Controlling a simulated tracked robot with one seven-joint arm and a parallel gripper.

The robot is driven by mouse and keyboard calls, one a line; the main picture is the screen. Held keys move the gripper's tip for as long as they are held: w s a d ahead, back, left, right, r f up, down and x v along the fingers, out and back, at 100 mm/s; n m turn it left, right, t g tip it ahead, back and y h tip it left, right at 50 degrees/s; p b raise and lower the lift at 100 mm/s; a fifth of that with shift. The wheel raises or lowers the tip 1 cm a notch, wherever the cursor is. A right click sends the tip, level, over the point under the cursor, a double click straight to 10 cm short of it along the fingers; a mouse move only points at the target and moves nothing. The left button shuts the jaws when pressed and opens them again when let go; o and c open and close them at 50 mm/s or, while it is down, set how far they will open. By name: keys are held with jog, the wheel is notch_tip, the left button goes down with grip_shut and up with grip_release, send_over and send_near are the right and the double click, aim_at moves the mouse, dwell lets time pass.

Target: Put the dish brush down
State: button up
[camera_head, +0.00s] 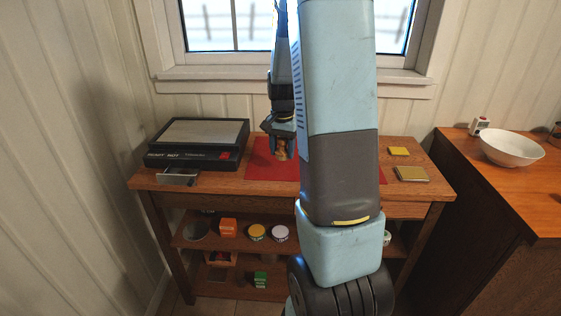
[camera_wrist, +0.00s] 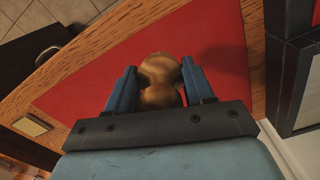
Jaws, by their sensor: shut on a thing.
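My gripper (camera_head: 277,146) is shut on the dish brush (camera_head: 282,153), above the red mat (camera_head: 263,174) on the wooden table (camera_head: 228,185). In the wrist view the brush (camera_wrist: 161,82) shows as a rounded, light-brown wooden piece between the two blue fingers of my gripper (camera_wrist: 161,88). The red mat (camera_wrist: 90,84) lies beneath it, and a shadow falls on the mat to the right. The rest of the brush is hidden; I cannot tell whether it touches the mat. My arm hides part of the mat in the head view.
A black appliance with a grey top (camera_head: 203,135) stands left of the mat. A yellow block (camera_head: 398,151) and a tan box (camera_head: 411,174) lie at the table's right. A white bowl (camera_head: 511,148) stands on the right counter. Bare mat shows around the gripper.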

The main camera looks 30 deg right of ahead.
aim_at(281, 169)
jog(key=shift+w+d+f, duration=0.3)
jog(key=shift+w+f, duration=0.4)
jog(key=shift+f, duration=0.2)
jog(key=shift+w+d+f, duration=0.3)
jog(key=shift+w+f, duration=0.35)
jog(key=shift+f, duration=1.7)
jog(key=shift+f, duration=0.1)
jog(key=o, duration=1.4)
